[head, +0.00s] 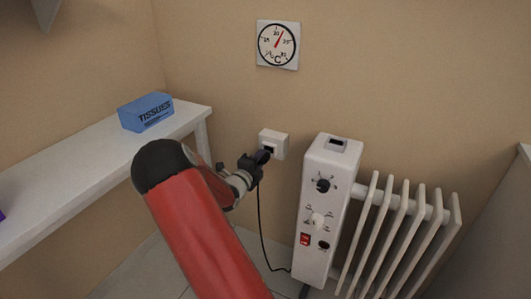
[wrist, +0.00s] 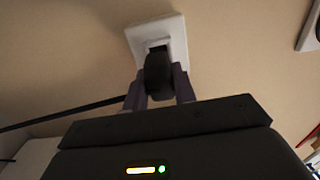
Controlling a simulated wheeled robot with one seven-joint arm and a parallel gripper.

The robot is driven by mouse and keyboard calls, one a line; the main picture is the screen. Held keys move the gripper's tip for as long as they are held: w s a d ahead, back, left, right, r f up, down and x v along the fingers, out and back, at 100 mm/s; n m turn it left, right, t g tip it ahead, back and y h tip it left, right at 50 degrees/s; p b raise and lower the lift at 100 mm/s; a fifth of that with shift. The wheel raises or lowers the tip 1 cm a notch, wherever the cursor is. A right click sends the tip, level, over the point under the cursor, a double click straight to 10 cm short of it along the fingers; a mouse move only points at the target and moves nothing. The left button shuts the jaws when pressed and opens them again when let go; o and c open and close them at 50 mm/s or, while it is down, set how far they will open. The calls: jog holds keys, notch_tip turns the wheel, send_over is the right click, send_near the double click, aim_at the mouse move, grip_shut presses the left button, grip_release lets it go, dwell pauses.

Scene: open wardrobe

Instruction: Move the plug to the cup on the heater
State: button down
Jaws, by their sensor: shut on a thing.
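The black plug (wrist: 158,76) is between the two fingers of my gripper (wrist: 160,90) in the wrist view. My gripper is shut on it. In the head view my gripper (head: 254,165) reaches the white wall socket (head: 279,140), with the dark plug (head: 263,156) at the socket's front. The socket also shows in the wrist view (wrist: 172,38), with a dark opening just beyond the plug. I cannot tell whether the plug is still seated in it. The white heater (head: 318,170) stands to the right. The cup (head: 338,143) is a small dark-centred holder on the heater's top.
A black cord (head: 261,225) hangs from the plug to the floor by the heater. A white shelf (head: 95,160) with a blue tissue box (head: 146,112) is at the left. A thermometer (head: 278,45) hangs above the socket. The wall between socket and heater top is clear.

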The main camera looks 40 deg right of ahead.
jog(key=v, duration=0.3)
jog(key=shift+s+a, duration=0.1)
jog(key=shift+a, duration=0.1)
dwell(0.3)
dwell(1.3)
